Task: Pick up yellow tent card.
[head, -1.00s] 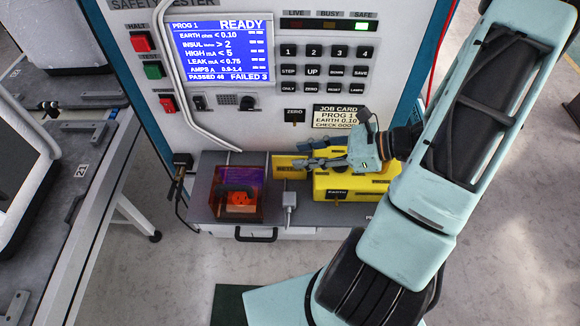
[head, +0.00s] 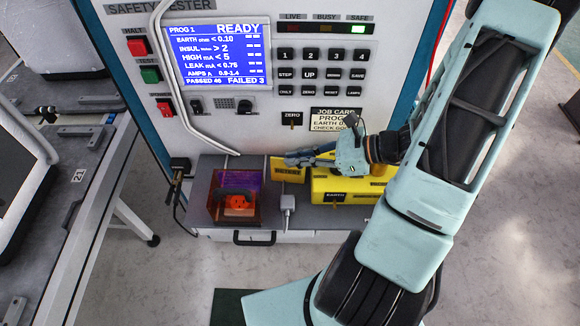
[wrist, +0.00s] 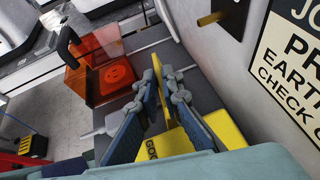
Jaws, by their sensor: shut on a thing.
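The yellow tent card (head: 287,172) with dark print shows in the head view at the back of the grey shelf (head: 317,218), left of the yellow box (head: 340,189). My gripper (head: 292,159) reaches it from the right, its fingers at the card's upper part. In the wrist view the card (wrist: 158,72) stands edge-on between the two blue-grey fingers of my gripper (wrist: 160,95), which is shut on it. The fingers hide part of it. I cannot tell whether its bottom edge is clear of the shelf.
An orange clear-walled box (head: 222,207) with an orange socket stands left of the card. A white plug (head: 288,203) lies at the front. The tester panel (head: 300,85) with its job card (head: 325,121) rises close behind my gripper.

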